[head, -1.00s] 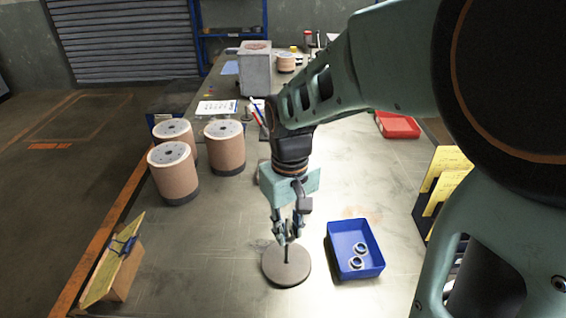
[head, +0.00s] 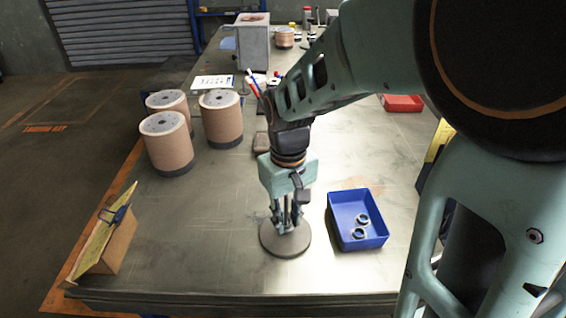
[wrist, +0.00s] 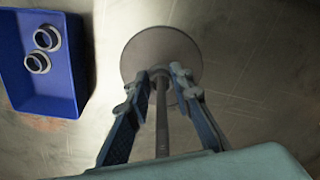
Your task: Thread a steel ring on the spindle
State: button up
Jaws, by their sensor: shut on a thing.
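The spindle (wrist: 162,125) is a thin grey rod standing upright on a round grey base (head: 286,248). The base also shows in the wrist view (wrist: 188,48). My gripper (head: 284,229) is low over the base, with its fingers on both sides of the rod in the wrist view (wrist: 159,78). It is shut on a small steel ring (wrist: 159,72), which appears to be around the rod near its lower end. The ring is mostly hidden by the fingers and rod. I cannot tell whether it touches the base.
A blue tray (head: 345,244) with two more steel rings (head: 361,226) stands right of the base. Three brown cylinders (head: 168,150) stand at the left. A holder with a yellow sheet (head: 110,245) is at front left. The table between is clear.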

jog(key=shift+f, duration=0.45)
jog(key=o, duration=0.8)
jog(key=shift+r, duration=0.1)
jog(key=shift+o, duration=0.2)
notch_tip(320, 180, up, 8)
jog(key=shift+f, duration=0.25)
notch_tip(320, 180, up, 8)
jog(key=p, duration=0.7)
jog(key=shift+r, duration=0.2)
